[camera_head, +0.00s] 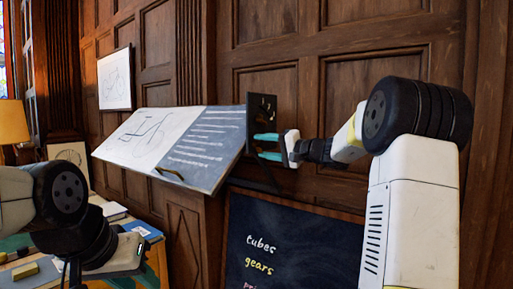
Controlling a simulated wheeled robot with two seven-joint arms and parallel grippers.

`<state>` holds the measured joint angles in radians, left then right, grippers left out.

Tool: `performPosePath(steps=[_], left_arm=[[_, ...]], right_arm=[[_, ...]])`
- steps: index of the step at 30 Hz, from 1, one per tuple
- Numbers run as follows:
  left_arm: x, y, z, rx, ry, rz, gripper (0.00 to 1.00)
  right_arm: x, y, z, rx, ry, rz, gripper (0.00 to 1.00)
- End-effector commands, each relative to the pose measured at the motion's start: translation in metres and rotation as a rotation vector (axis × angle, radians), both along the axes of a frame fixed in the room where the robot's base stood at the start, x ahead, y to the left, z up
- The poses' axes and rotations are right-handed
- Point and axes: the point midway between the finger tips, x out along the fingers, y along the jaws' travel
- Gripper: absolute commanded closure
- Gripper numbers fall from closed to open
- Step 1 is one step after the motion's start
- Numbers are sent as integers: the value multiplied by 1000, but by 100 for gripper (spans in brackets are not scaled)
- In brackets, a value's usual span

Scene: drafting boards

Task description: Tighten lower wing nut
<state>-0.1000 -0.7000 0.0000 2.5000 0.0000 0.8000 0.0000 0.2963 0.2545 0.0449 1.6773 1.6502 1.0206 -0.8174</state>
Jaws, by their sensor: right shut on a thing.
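The tilted drafting board (215,150) stands against the wood-panelled wall, with a pale drawing sheet on its left part and a blue-grey, lined part on its right. A dark upright bracket (262,108) is at its right end. My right gripper (266,146) reaches in from the right, its teal fingers one above the other at the lower part of this bracket. It is shut on the lower wing nut, which is too small and covered to make out. My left gripper (138,279) is low at the left, pointing down, its fingertips partly cut off by the frame edge.
A chalkboard (290,250) with words stands below the bracket. Books (142,231) and a yellow block (25,271) lie on the table at lower left. A lamp (12,122) is at far left. A framed drawing (115,80) hangs on the wall.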

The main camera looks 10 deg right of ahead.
Motion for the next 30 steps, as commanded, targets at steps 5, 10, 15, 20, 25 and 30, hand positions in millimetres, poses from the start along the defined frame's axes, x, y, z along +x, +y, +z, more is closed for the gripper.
performPosePath(steps=[5,10,15,20,25,30], left_arm=[[0,0,0,0,0,0,68],[0,0,0,0,0,0,68],[0,0,0,0,0,0,68],[0,0,0,0,0,0,68],[0,0,0,0,0,0,68],[0,0,0,0,0,0,68]], right_arm=[[0,0,-1,116,118,-1,91],[0,0,-1,231,232,-1,91],[0,-1,-1,346,347,-1,91],[0,-1,-1,453,453,-2,91],[0,-1,-2,568,568,-2,91],[0,-1,-2,683,682,-2,91]])
